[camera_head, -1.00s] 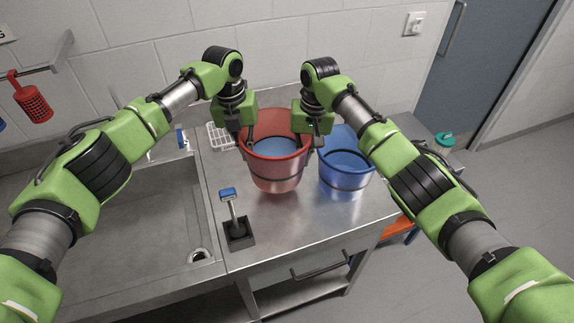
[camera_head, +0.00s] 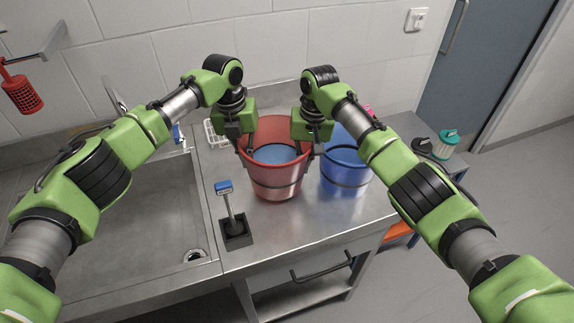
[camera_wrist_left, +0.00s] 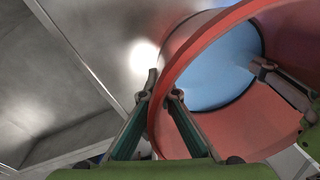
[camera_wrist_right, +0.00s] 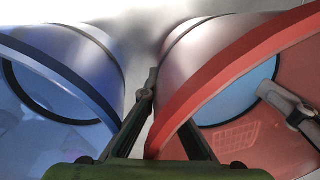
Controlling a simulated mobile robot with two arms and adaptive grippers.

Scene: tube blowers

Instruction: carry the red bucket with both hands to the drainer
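The red bucket (camera_head: 277,182) is upright on or just above the steel counter, with a flat light-blue surface inside. My left gripper (camera_head: 246,147) is at its left rim, and my right gripper (camera_head: 312,146) is at its right rim. In the left wrist view, the rim (camera_wrist_left: 178,72) runs between the fingers, which close on it. In the right wrist view, the rim (camera_wrist_right: 205,98) also runs between the fingers. A steel sink (camera_head: 130,215) with a round drain hole (camera_head: 194,257) lies at left. A white wire rack (camera_head: 215,133) sits behind the bucket; which is the drainer is unclear.
A blue bucket (camera_head: 344,178) stands close to the right of the red one. A blue-topped tool in a dark square holder (camera_head: 236,236) stands at front left on the counter. A teal-lidded container (camera_head: 446,144) is at right. The front middle of the counter is clear.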

